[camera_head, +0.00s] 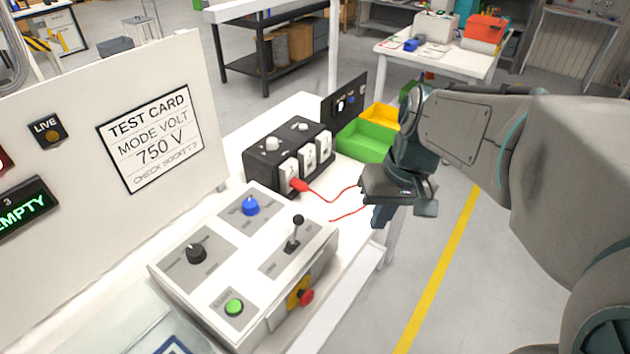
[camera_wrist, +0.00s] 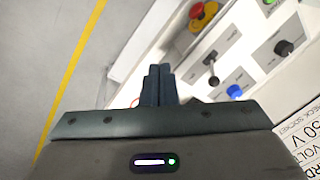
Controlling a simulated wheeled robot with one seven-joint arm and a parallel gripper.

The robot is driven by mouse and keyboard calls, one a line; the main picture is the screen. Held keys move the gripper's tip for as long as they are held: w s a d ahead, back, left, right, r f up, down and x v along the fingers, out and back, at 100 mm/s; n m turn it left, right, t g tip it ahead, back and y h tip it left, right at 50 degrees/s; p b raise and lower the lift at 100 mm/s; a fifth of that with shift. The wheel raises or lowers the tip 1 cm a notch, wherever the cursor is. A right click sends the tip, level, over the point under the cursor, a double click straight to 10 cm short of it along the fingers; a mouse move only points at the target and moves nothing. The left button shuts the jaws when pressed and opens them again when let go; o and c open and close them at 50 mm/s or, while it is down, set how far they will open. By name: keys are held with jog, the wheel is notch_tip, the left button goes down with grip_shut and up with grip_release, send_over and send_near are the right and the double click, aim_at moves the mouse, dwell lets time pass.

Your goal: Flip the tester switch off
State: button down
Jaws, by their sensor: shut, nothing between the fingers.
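A light grey control box (camera_head: 232,268) on the bench carries a black-knobbed lever switch (camera_head: 293,236), standing upright or nearly so. Its label is too small to read, so I cannot tell whether it is the tester switch. The lever also shows in the wrist view (camera_wrist: 212,68), above and right of my fingers. My gripper (camera_head: 380,215) is right of the control box, near the bench's front edge, apart from the lever. In the wrist view its fingers (camera_wrist: 158,84) are together and empty. A black box (camera_head: 288,150) with numbered white blocks stands behind the control box.
The control box also has a blue knob (camera_head: 251,206), a black knob (camera_head: 196,252), a green button (camera_head: 234,307) and a red stop button (camera_head: 306,297). A red plug (camera_head: 299,185) trails a red wire near my gripper. Green (camera_head: 364,141) and yellow bins stand behind.

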jog(key=w+f+n+g+y, duration=0.1)
jog(key=w+f+y, duration=0.1)
jog(key=w, duration=0.3)
jog(key=w+f+n+g+y+b, duration=0.1)
jog(key=w+f+y, duration=0.1)
jog(key=w, duration=0.3)
jog(key=w+d+f+g+y+b, duration=0.1)
jog(key=w+f+y, duration=0.1)
jog(key=w+y, duration=0.2)
jog(key=shift+w+n+g, duration=0.4)
jog(key=shift+w, duration=0.5)
jog(key=p, duration=0.2)
send_near(295, 231)
jog(key=f, duration=0.1)
jog(key=w+d+f, duration=0.1)
jog(key=shift+w+d+f, duration=0.3)
jog(key=shift+d+f, duration=0.05)
jog(key=shift+f, duration=0.05)
jog(key=shift+s+a+p, duration=0.2)
jog(key=shift+a+p, duration=0.1)
jog(key=shift+a, duration=0.4)
jog(key=shift+s+a+p, duration=0.25)
jog(key=shift+a, duration=0.45)
jog(key=shift+s+a+p, duration=0.2)
jog(key=shift+a+p, duration=0.1)
jog(key=shift+a, duration=0.4)
jog(key=shift+b, duration=0.35)
